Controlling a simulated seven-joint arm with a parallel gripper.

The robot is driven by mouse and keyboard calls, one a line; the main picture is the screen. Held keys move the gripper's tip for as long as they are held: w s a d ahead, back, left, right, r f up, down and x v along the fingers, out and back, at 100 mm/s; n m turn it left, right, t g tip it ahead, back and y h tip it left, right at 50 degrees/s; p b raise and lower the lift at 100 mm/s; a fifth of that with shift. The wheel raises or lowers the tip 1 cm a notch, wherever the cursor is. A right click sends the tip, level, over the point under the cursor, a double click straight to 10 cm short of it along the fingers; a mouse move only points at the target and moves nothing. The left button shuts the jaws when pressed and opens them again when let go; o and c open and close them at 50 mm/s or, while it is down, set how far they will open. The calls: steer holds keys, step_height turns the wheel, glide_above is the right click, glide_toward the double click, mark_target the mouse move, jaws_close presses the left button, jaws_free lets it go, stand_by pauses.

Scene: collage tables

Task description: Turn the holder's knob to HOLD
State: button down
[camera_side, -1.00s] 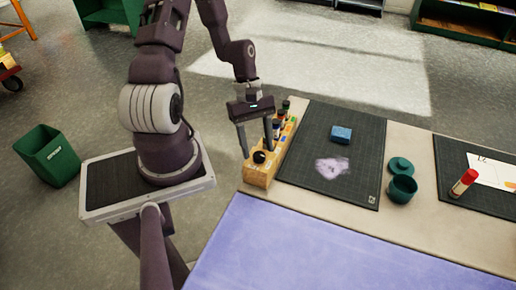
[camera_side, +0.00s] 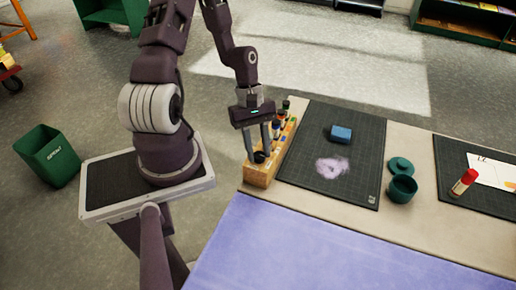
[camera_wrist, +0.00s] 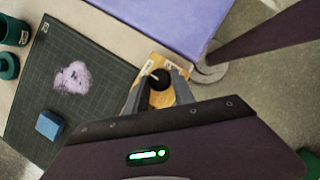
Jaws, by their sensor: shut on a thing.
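The wooden holder (camera_side: 257,177) stands at the near left end of the table, with several dark bottles (camera_side: 281,122) in its far part. Its round black knob (camera_wrist: 159,79) with a pale pointer line is on the near end. In the wrist view the pointer aims toward the upper left; no HOLD mark is legible. My gripper (camera_side: 260,154) is over that end, pointing down, with its fingers on either side of the knob, shut on it. In the side view the fingers partly hide the knob.
A dark cutting mat (camera_side: 305,150) with a pale purple smudge (camera_side: 332,168) and a blue block (camera_side: 341,134) lies right of the holder. Further right are a teal cup (camera_side: 402,188), its lid (camera_side: 401,165) and a red-capped glue stick (camera_side: 464,182). A lilac surface (camera_side: 300,250) is in front.

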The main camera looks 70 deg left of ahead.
steer(key=m, duration=0.2)
steer(key=m+g, duration=0.1)
steer(key=m, duration=0.1)
steer(key=shift+w+g, duration=0.15)
steer(key=shift+g, duration=0.15)
steer(key=m, duration=0.2)
steer(key=m+g+y, duration=0.1)
steer(key=m, duration=0.2)
steer(key=shift+w+d, duration=0.15)
steer(key=m+g+y, duration=0.1)
steer(key=m, duration=0.3)
steer(key=shift+d+y, duration=0.1)
steer(key=shift+y, duration=0.3)
steer(key=shift+d+m+g+y, duration=0.1)
steer(key=shift+m+g+y, duration=0.4)
steer(key=shift+m, duration=1.7)
steer(key=shift+y, duration=0.3)
steer(key=c, duration=1.1)
jaws_free()
steer(key=shift+o, duration=0.2)
